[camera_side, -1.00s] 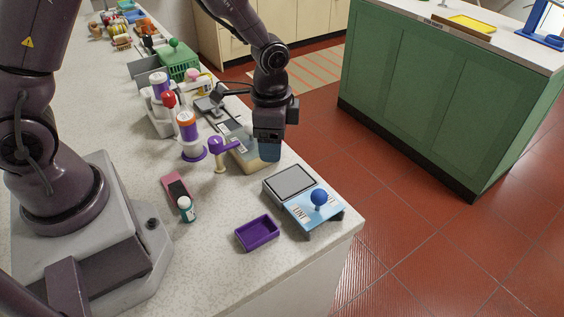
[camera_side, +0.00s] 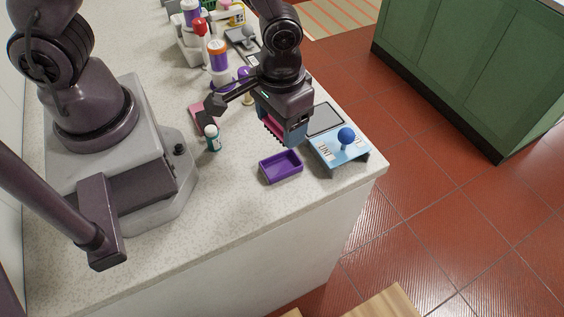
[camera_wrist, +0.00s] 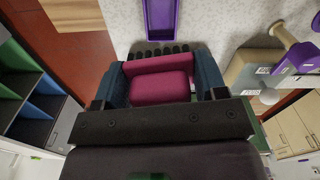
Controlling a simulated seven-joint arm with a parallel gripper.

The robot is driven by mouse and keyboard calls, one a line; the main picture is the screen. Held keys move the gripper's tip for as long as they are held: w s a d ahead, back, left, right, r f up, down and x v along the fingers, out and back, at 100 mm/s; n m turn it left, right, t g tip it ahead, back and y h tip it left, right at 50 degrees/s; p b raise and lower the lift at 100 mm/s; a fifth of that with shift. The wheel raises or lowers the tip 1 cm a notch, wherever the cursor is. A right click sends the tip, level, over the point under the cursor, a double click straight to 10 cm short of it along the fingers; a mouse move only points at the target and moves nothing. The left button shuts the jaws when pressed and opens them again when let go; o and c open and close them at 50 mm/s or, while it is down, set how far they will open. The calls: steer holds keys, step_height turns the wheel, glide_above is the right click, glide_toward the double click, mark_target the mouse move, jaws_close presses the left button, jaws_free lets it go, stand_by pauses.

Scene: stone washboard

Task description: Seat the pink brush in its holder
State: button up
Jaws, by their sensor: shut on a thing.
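My gripper (camera_side: 284,128) is shut on the pink brush (camera_side: 272,126). The brush is held above the counter, its dark bristles at the lower edge. In the wrist view the pink brush (camera_wrist: 160,85) sits between the two blue-grey fingers of my gripper (camera_wrist: 161,76), and a row of dark bristles shows beyond it. A purple open tray (camera_side: 281,167), which looks like the holder, stands on the counter just below and in front of the brush. It looks empty. In the wrist view the tray (camera_wrist: 163,22) lies beyond the bristles, nearly in line with them. The brush is apart from it.
A blue stand with a ball knob (camera_side: 346,138) and a grey panel is right of the tray, near the counter edge. A small white-and-teal bottle (camera_side: 212,138) and a pink-and-dark item stand left. Bottles and a purple-topped post are behind. The counter front-left is clear.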

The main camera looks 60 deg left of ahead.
mark_target(281, 168)
steer(key=shift+s+a+f+n, duration=0.1)
steer(key=shift+f+n, duration=0.2)
steer(key=shift+n, duration=0.8)
steer(key=shift+f, duration=0.3)
steer(key=shift+n, duration=0.3)
steer(key=shift+f, duration=3.7)
steer(key=shift+f, duration=0.1)
steer(key=shift+f, duration=0.25)
steer(key=o, duration=0.9)
step_height(281, 168, up, 13)
